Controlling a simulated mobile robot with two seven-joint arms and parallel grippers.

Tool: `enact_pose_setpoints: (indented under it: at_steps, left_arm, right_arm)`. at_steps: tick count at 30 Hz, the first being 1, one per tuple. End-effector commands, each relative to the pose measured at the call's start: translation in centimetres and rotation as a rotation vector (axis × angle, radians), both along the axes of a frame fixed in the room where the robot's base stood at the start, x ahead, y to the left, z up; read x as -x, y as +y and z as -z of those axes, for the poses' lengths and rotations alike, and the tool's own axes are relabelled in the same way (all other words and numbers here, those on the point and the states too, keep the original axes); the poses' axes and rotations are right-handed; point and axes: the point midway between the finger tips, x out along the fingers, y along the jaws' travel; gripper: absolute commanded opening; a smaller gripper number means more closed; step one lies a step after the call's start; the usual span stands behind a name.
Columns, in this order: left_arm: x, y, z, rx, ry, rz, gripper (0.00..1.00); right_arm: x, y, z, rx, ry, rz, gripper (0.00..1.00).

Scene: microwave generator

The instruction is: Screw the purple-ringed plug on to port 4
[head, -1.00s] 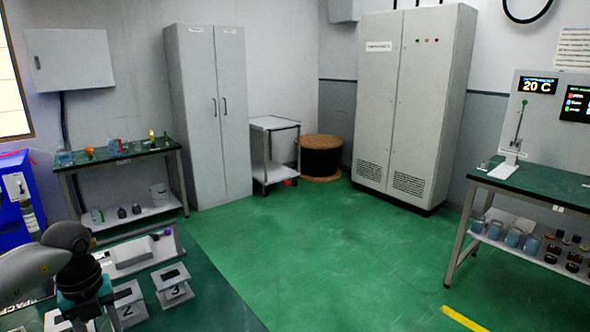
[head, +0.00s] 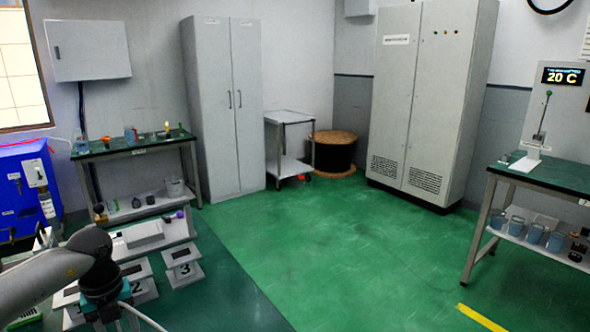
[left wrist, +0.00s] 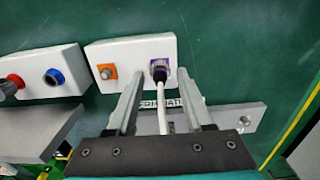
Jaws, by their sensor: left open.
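In the left wrist view, a dark plug with a purple ring (left wrist: 159,71) sits at the right end of a white block (left wrist: 132,54). A white cable (left wrist: 162,115) runs from it back between my fingers. My left gripper (left wrist: 160,84) is open, one finger on each side of the plug and cable, with gaps visible. I cannot tell how firmly the plug is seated. In the head view my left arm covers the lower left and its fingers are hidden. No port marked 4 is readable. My right gripper is in neither view.
An orange-ringed fitting (left wrist: 107,71) is on the same block. A second white block with a blue-ringed fitting (left wrist: 54,77) and a red one (left wrist: 12,83) lies left. Stand 3 (head: 183,262) is right of my arm. The green floor (head: 330,240) is clear.

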Motion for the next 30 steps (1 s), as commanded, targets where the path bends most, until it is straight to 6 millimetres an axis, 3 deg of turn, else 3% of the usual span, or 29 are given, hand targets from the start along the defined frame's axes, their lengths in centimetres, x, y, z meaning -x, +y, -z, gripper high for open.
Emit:
enact_pose_setpoints:
  at_steps: [30]
  left_arm:
    - [-0.03,-0.04,0.25,0.001,-0.001,0.001,0.52]
  right_arm:
    - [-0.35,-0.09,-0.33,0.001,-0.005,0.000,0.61]
